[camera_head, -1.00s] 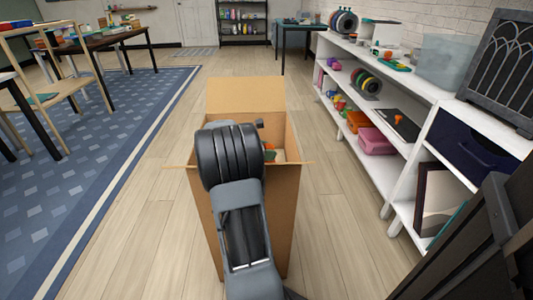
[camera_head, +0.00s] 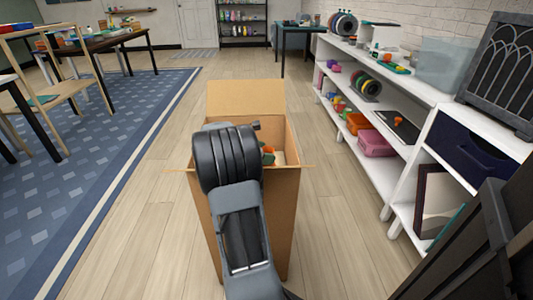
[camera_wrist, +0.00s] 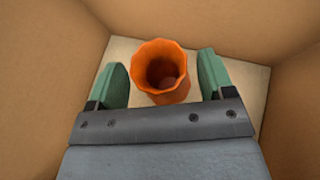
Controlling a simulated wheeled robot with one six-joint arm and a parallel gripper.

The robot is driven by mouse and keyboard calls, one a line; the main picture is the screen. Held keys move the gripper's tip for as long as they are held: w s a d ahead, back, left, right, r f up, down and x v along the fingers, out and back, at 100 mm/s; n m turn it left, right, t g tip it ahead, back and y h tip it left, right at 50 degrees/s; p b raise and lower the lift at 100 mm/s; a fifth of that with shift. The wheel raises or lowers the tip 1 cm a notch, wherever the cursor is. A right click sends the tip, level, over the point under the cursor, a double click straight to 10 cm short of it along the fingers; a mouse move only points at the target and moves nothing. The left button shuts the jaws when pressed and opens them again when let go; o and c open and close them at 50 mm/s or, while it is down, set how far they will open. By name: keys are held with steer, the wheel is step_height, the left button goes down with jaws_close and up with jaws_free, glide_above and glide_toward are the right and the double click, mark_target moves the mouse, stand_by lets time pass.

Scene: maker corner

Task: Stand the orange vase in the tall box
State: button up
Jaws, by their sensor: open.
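The tall cardboard box (camera_head: 285,209) stands open on the floor in front of me, its flaps folded out. My arm reaches over it and hides much of its mouth in the head view. In the wrist view the orange vase (camera_wrist: 148,84) is inside the box, upright on its pale bottom, with its wavy mouth facing the camera. My gripper (camera_wrist: 163,80) is inside the box with its green-padded fingers spread, one on each side of the vase. A gap shows between the vase and each finger. In the head view only a bit of orange (camera_head: 268,155) shows past my arm.
The cardboard walls (camera_wrist: 50,65) rise close around my gripper. A white shelf unit (camera_head: 405,93) with toys and bins stands to the right. A blue rug (camera_head: 90,150) with tables and chairs lies to the left. Wooden floor is clear around the box.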

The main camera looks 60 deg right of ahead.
steer(key=p+v, duration=0.3)
steer(key=v, duration=0.8)
steer(key=shift+r+p, duration=0.1)
steer(key=shift+p, duration=0.25)
